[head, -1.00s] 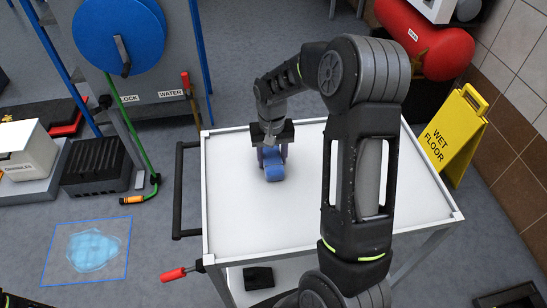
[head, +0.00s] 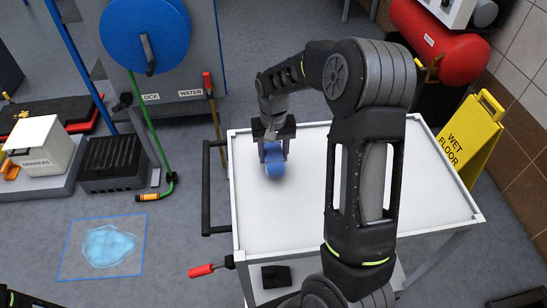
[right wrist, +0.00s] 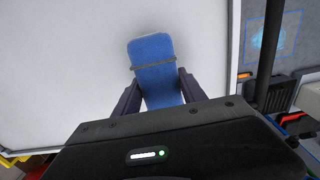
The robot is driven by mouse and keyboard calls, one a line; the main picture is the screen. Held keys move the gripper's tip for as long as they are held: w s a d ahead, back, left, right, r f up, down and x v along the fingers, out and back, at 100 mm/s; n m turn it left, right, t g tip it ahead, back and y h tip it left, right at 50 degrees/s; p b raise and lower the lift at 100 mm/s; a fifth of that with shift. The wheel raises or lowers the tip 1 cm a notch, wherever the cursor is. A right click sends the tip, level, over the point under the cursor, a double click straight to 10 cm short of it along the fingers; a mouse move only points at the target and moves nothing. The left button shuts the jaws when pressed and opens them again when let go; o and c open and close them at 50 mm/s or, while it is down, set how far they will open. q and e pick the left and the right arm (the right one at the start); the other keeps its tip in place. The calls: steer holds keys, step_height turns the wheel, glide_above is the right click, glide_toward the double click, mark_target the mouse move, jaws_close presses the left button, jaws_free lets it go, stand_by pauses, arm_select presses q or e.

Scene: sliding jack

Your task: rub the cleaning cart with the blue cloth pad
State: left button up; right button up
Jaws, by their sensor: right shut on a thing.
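The cleaning cart (head: 420,190) has a white top with a raised rim and a dark push handle on its left side. My right gripper (head: 273,155) is over the left part of the top, shut on the blue cloth pad (head: 275,171). In the right wrist view the pad (right wrist: 152,60) sticks out between the two fingers (right wrist: 158,92), with a thin dark band across it. The pad is low at the white surface; I cannot tell for certain whether it touches. My right arm hides part of the cart's top. My left gripper is not in view.
A yellow wet floor sign (head: 471,138) stands right of the cart. A red-handled lever (head: 210,268) sticks out at the cart's lower left. A blue-outlined wet patch (head: 107,246) lies on the floor. A blue hose reel (head: 145,35) stands behind.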

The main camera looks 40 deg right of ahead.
steer(key=shift+s+d+r, duration=0.1)
steer(key=shift+s+r, duration=0.1)
steer(key=shift+r, duration=0.4)
step_height(320, 180, up, 2)
steer(key=shift+w+r+p, duration=0.1)
steer(key=shift+p, duration=0.95)
steer(key=shift+r+p, duration=0.7)
steer(key=shift+r, duration=0.4)
steer(key=w+a+r+n, duration=0.2)
steer(key=a+n, duration=0.1)
steer(key=a, duration=0.6)
steer(key=w+a+r+n+b, duration=0.1)
steer(key=w+a+r+n, duration=0.1)
steer(key=a, duration=0.7)
steer(key=shift+w+a+n, duration=0.2)
steer(key=shift+w+n, duration=0.05)
steer(key=shift+n, duration=0.15)
